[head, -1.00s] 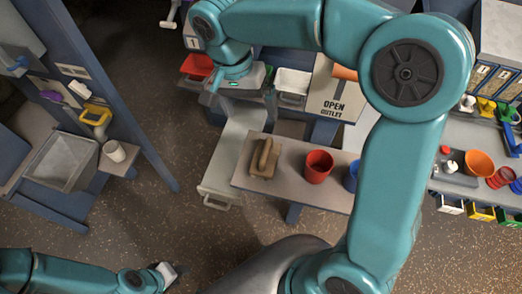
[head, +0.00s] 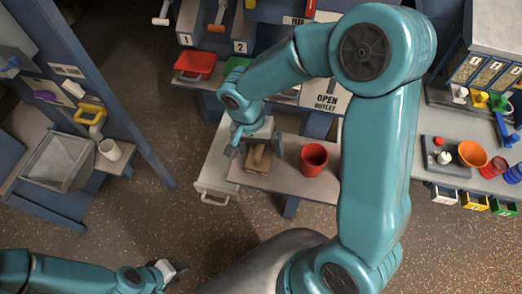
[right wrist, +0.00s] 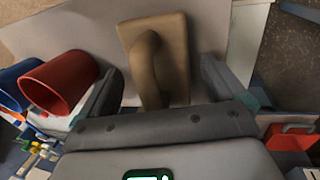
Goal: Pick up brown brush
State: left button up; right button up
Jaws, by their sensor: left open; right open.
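The brown brush (head: 257,163) lies on the small grey bench, with its flat body down and its curved handle up. In the head view my right gripper (head: 257,148) is over it and partly hides it. In the right wrist view the brush (right wrist: 157,60) shows between the two spread fingers of the right gripper (right wrist: 163,85). Its handle points toward the palm, and neither finger visibly touches it. My left gripper (head: 173,270) is low at the left, far from the brush, and holds nothing visible.
A red cup (head: 313,160) stands on the bench (head: 285,182) just right of the brush. A blue cup (right wrist: 18,82) shows beside it in the right wrist view. A pale drawer (head: 215,172) is left of the bench. A red bin (head: 194,66) is behind.

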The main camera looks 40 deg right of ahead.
jog(key=shift+s+a, duration=0.1)
jog(key=c, duration=1.3)
jog(key=shift+r, duration=0.6)
notch_tip(320, 180, up, 19)
jog(key=shift+f, duration=0.1)
